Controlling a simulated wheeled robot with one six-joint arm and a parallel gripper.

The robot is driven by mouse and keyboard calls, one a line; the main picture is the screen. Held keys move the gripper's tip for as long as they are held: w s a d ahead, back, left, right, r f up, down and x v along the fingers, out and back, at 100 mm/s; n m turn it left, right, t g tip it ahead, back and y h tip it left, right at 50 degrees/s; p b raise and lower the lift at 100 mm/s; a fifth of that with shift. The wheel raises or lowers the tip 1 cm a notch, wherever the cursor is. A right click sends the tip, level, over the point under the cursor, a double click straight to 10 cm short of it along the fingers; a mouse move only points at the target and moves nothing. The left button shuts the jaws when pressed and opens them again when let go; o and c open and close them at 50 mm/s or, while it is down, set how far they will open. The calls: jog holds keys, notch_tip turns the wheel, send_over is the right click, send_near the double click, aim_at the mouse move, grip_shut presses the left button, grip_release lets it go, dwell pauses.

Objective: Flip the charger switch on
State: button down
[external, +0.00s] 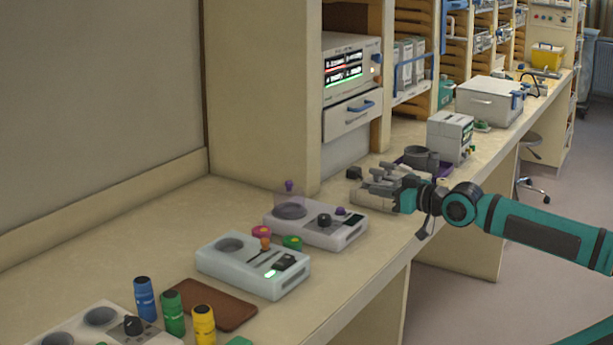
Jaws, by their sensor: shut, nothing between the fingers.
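My gripper (362,186) reaches in from the right, low over the counter, with its grey fingers pointing left. It is shut and empty. To its left is a pale grey unit (345,234) with a round well, a black knob (324,220) and a purple-topped post (289,186). Nearer the camera is a white unit (235,268) with a round recess, an orange-topped lever (265,244), a dark panel part and a lit green light (270,273). I cannot tell which unit is the charger or make out its switch position. My gripper appears apart from both units.
Pink (261,231) and green (292,242) round pieces sit between the units. A monitor cabinet (352,75) rises behind. The counter's left rear is clear.

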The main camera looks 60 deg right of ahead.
jog(key=w+d+r+m+g+h, duration=0.3)
jog(key=w+d+r+m+g, duration=0.2)
jog(key=w+d, duration=0.6)
jog(key=m+g+y, duration=0.3)
jog(key=m+g, duration=0.7)
jog(key=m, duration=0.2)
send_over(402, 165)
jog(key=s, duration=0.3)
notch_tip(402, 165, down, 4)
jog(key=shift+s+d, duration=0.1)
jog(key=shift+s, duration=0.1)
jog(key=w+f, duration=0.1)
jog(key=f, duration=0.3)
jog(key=w+f, duration=0.1)
jog(key=f, duration=0.4)
jog(key=w+f, duration=0.1)
jog(key=f, duration=0.3)
jog(key=shift+f, duration=0.35)
